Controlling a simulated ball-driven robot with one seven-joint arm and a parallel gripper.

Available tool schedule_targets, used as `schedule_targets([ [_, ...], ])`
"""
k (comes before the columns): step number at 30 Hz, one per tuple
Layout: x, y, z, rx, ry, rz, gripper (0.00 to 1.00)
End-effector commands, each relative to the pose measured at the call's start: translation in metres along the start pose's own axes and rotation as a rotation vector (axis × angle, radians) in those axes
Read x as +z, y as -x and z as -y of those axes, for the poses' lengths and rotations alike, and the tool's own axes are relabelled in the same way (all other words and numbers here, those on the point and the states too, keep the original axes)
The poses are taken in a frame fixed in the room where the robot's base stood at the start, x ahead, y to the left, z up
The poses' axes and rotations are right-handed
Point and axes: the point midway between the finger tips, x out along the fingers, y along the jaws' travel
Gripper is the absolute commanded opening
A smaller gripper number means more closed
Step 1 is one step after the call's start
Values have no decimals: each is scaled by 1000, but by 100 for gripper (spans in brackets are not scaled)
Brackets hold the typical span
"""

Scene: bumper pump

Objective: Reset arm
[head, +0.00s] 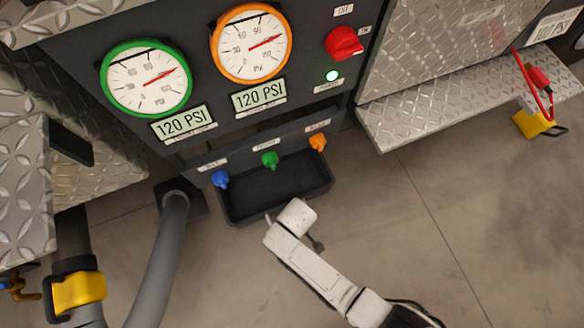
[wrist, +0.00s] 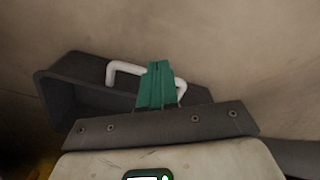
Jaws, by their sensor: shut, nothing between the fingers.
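My gripper (wrist: 158,85) shows in the wrist view with its teal fingers pressed together and nothing between them. In that view the fingers overlap a white bar handle (wrist: 125,68) on a dark tray (wrist: 62,92); I cannot tell whether they touch it. In the head view my white arm reaches up from the lower right and ends just in front of the black tray (head: 238,209) under the pump panel. The fingers are not clear in the head view.
The panel has a green-ringed gauge (head: 146,78), an orange-ringed gauge (head: 251,43) and a red knob (head: 344,42). Blue (head: 220,178), green (head: 269,159) and orange (head: 318,141) valves sit above the tray. A grey hose (head: 158,262) stands left.

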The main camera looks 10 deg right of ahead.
Motion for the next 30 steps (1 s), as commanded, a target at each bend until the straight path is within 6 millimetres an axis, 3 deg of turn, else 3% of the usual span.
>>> schedule_targets([
  [5,0,10,0,0,0,0,0],
  [24,1,10,-1,0,-5,-1,0],
  [30,20,42,-34,-2,-139,-19,0],
])
